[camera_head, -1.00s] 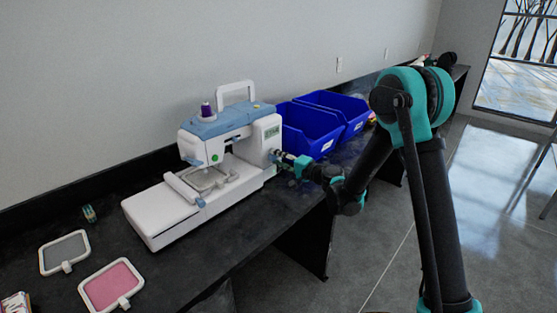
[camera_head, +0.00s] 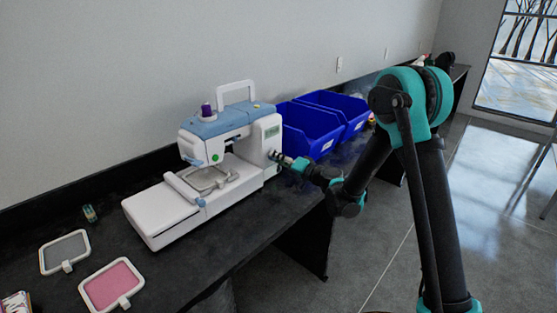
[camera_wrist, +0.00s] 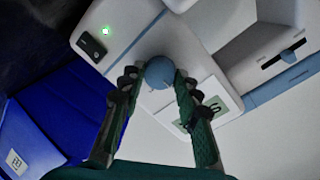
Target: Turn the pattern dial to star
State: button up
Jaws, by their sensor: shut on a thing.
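A white and blue embroidery machine (camera_head: 160,213) stands on the dark bench, with its right end facing my arm. In the wrist view its pattern dial, a round blue-grey knob (camera_wrist: 159,72), sits between the two fingers of my gripper (camera_wrist: 157,80). My gripper is shut on the dial, one finger on each side. In the head view my gripper (camera_head: 279,157) reaches the machine's right end, and the dial is hidden there. A small pale-green display (camera_head: 271,131) is above it. In the wrist view a lettered panel (camera_wrist: 188,122) is partly covered by the right finger; its reading is unclear.
Two blue bins (camera_head: 310,140) stand close behind my gripper; one also shows in the wrist view (camera_wrist: 45,120). A green light (camera_wrist: 105,31) glows beside a small black switch (camera_wrist: 88,44). A grey hoop (camera_head: 65,250) and a pink hoop (camera_head: 110,284) lie at the front left.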

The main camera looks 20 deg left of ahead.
jog(key=shift+s, duration=0.1)
jog(key=o, duration=1.2)
jog(key=shift+c, duration=0.2)
jog(key=shift+d, duration=0.1)
jog(key=v, duration=1.1)
jog(key=shift+s+d, duration=0.2)
jog(key=shift+d, duration=0.15)
